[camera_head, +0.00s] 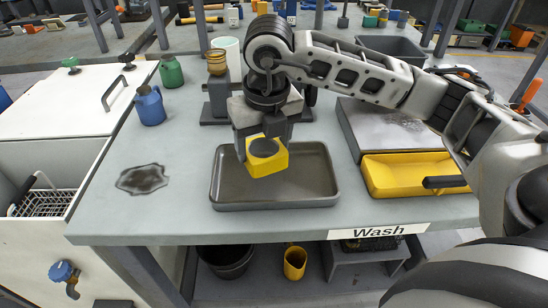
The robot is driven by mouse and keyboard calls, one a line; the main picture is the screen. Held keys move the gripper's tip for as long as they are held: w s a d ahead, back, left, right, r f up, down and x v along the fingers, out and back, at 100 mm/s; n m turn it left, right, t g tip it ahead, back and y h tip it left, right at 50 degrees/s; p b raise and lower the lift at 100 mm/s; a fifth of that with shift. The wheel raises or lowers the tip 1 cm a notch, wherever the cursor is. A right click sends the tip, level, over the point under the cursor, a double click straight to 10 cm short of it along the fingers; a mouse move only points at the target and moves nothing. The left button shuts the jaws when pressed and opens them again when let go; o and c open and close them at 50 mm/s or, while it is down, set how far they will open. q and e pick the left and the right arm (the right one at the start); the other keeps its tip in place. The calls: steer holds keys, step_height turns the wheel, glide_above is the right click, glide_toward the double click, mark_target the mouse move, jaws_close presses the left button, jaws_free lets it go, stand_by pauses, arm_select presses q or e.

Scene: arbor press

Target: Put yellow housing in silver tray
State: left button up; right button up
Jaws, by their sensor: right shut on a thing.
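The yellow housing (268,162) is a small yellow block with a dark round top face. My right gripper (264,140) is shut on it from above. My left gripper is not in view.
A yellow bin (410,177) sits right of the tray, beside a grey plate. A blue bottle (150,106) and a green bottle (171,73) stand at the back left. A dark press base stands behind the tray.

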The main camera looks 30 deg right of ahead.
steer(key=shift+s+d+f, duration=0.15)
steer(key=shift+d+f, duration=0.7)
steer(key=shift+f, duration=0.2)
steer(key=f+p, duration=0.1)
steer(key=f, duration=0.2)
steer(key=shift+d, duration=0.2)
steer(key=shift+f, duration=0.25)
steer(key=shift+f+b, duration=0.25)
steer(key=shift+b, duration=0.05)
steer(key=o, duration=1.1)
steer(key=shift+r, duration=0.1)
steer(key=shift+o, duration=0.2)
